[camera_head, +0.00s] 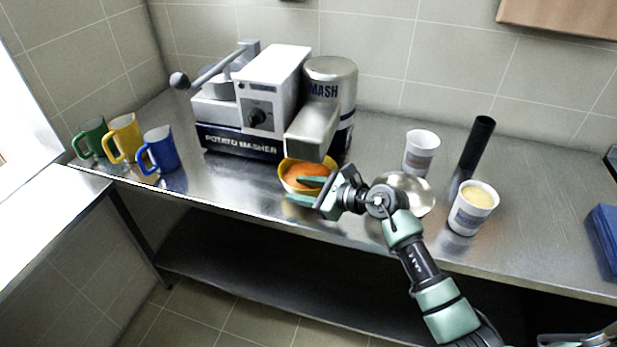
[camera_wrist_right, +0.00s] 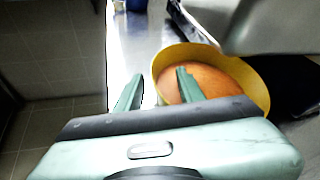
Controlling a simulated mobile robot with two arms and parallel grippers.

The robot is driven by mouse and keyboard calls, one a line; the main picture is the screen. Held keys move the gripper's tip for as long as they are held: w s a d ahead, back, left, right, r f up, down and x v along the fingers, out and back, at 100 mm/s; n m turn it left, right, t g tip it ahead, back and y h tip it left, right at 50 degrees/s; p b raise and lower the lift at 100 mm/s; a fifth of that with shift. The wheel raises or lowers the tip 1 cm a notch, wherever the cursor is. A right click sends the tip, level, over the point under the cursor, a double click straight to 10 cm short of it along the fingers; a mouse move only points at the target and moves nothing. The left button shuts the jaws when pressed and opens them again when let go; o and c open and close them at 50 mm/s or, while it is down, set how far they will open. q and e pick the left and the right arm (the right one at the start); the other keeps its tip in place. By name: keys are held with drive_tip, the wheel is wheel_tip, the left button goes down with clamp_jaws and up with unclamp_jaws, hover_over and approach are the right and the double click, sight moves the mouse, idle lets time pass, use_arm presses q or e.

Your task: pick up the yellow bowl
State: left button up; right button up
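The yellow bowl (camera_head: 283,175) stands upright on the steel counter under the spout of the potato masher, with orange contents in it. It also shows in the right wrist view (camera_wrist_right: 204,55). My right gripper (camera_head: 306,191) is open at the bowl's near right side. In the right wrist view my right gripper (camera_wrist_right: 158,90) has one finger over the bowl's inside and the other outside the rim, so the near rim lies between them. I cannot tell whether either finger touches the bowl. My left gripper is not in view.
The potato masher (camera_head: 268,90) stands behind the bowl, its metal spout (camera_head: 312,130) hanging close above. Green, yellow and blue mugs (camera_head: 161,150) stand at the left. A white cup (camera_head: 421,150), a metal bowl (camera_head: 418,190), a filled cup (camera_head: 472,208) and a black cylinder (camera_head: 478,143) stand right.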

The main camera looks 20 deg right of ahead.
drive_tip(key=x, duration=0.2)
drive_tip(key=shift+w+a+f, duration=0.1)
drive_tip(key=shift+w+a, duration=0.1)
drive_tip(key=shift+a, duration=0.05)
drive_tip(key=shift+d, duration=0.1)
clamp_jaws()
drive_tip(key=shift+s, duration=0.1)
drive_tip(key=shift+s+f, duration=0.1)
drive_tip(key=shift+f, duration=0.05)
idle(0.8)
